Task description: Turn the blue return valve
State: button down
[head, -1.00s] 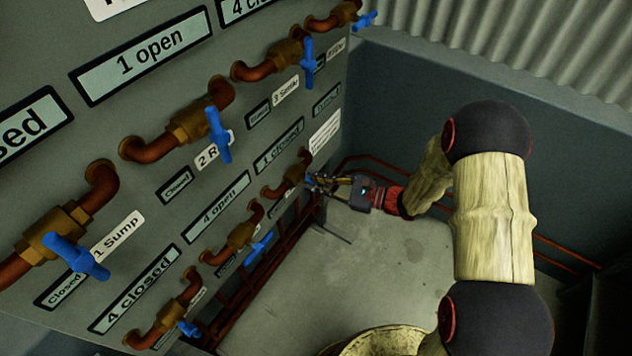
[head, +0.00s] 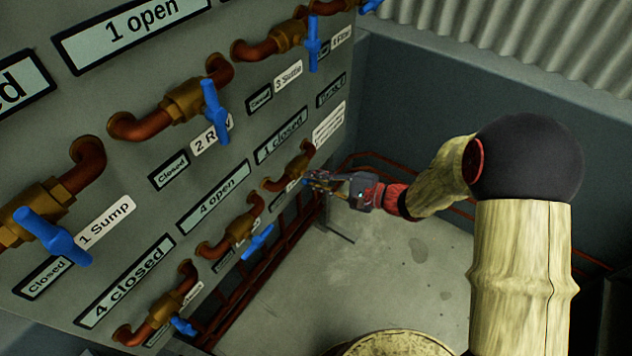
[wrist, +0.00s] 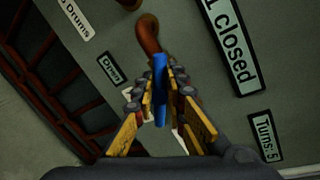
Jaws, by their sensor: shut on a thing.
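The valve in my gripper is at the right end of the lower row on the grey panel; its brass body and copper pipe (head: 290,169) show in the head view. Its blue handle (wrist: 160,88) stands between the jaws in the wrist view. My gripper (wrist: 158,90) is shut on this handle, with a yellow finger on each side. In the head view my gripper (head: 311,183) reaches the valve from the right and hides most of the handle. The valve's name label is mostly hidden behind the fingers, so I cannot read it.
Other blue-handled valves, such as 1 Sump (head: 52,236) and one in the lower row (head: 257,242), are on the panel (head: 130,205). A "1 closed" display (wrist: 230,45) and a "Turns: 5" display (wrist: 265,137) are near the held valve. Red pipes run behind; the floor (head: 390,265) is open.

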jog(key=shift+s+f, duration=0.1)
dwell(0.4)
jog(key=c, duration=1.8)
grip_release()
jog(key=v, duration=1.2)
jog(key=s+d, duration=0.5)
jog(key=d, duration=0.1)
jog(key=shift+d, duration=0.1)
